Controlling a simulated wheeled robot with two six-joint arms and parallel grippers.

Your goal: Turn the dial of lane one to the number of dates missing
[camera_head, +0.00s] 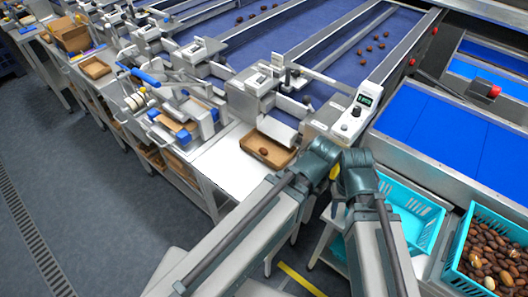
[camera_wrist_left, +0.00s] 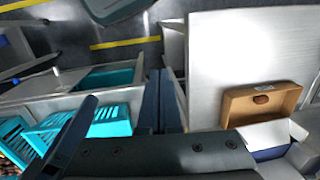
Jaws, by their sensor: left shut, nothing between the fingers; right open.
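A control box with a lit green display (camera_head: 365,99) stands at the end of the nearest lane, and a small dark dial (camera_head: 356,112) sits on its sloped face. The dial's setting is too small to read. A shallow brown tray (camera_head: 284,158) with a single date (camera_head: 263,151) lies on the white bench left of the box; the tray (camera_wrist_left: 232,108) also shows in the left wrist view. My left gripper (camera_wrist_left: 161,98) is shut and empty, apart from the tray. My right gripper (camera_head: 338,186) is open, partly hidden between my arms below the control box.
Turquoise crates stand at the lower right, one looking empty (camera_head: 432,221) and one (camera_head: 455,248) full of dates. Blue lanes with a few dates and red buttons (camera_head: 494,91) lie behind. More stations line the left; the grey floor (camera_head: 120,220) is clear.

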